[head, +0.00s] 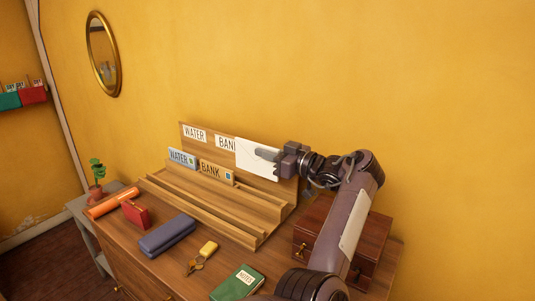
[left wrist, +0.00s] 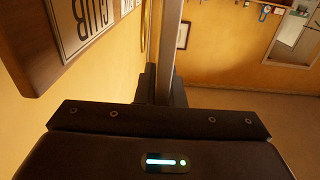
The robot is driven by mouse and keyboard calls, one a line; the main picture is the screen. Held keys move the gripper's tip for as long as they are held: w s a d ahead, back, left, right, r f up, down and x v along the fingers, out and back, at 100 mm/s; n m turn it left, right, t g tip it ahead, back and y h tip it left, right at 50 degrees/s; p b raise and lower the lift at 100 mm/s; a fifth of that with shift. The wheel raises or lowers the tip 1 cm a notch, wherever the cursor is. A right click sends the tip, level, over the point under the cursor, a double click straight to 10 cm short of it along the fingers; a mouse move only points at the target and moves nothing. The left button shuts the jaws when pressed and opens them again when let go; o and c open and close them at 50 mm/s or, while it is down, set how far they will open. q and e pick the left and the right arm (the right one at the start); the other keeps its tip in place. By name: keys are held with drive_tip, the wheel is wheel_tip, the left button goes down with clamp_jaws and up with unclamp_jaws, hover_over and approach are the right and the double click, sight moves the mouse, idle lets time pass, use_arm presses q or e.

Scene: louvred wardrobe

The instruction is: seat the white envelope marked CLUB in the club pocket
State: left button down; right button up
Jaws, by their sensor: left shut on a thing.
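My left gripper (head: 268,155) is shut on a white envelope (head: 254,168), which it holds upright in front of the right part of the wooden rack (head: 240,221). No writing on the envelope can be read. In the left wrist view the envelope (left wrist: 168,45) seems to show edge-on as a thin strip. A label reading CLUB (left wrist: 88,25) is on the rack's board there, to the left of the strip and apart from it. The envelope and gripper hide that label in the head view. Whether the envelope touches the rack cannot be told. My right gripper is not in view.
A blue WATER envelope (head: 178,157) and a tan BANK envelope (head: 211,170) stand in the rack's left and middle. A wooden drawer box (head: 374,252) stands right of it. A blue case (head: 167,236), keys (head: 195,264) and green notebook (head: 238,283) lie in front.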

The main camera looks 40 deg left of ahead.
sight(270, 178)
use_arm(q)
drive_tip(key=shift+f, duration=0.1)
drive_tip(key=shift+f+b, duration=1.8)
drive_tip(key=shift+f, duration=1.05)
drive_tip(key=shift+d, duration=0.2)
drive_tip(key=shift+w+d+f+b, duration=0.15)
drive_tip(key=shift+d+b, duration=0.05)
drive_tip(key=shift+b, duration=0.3)
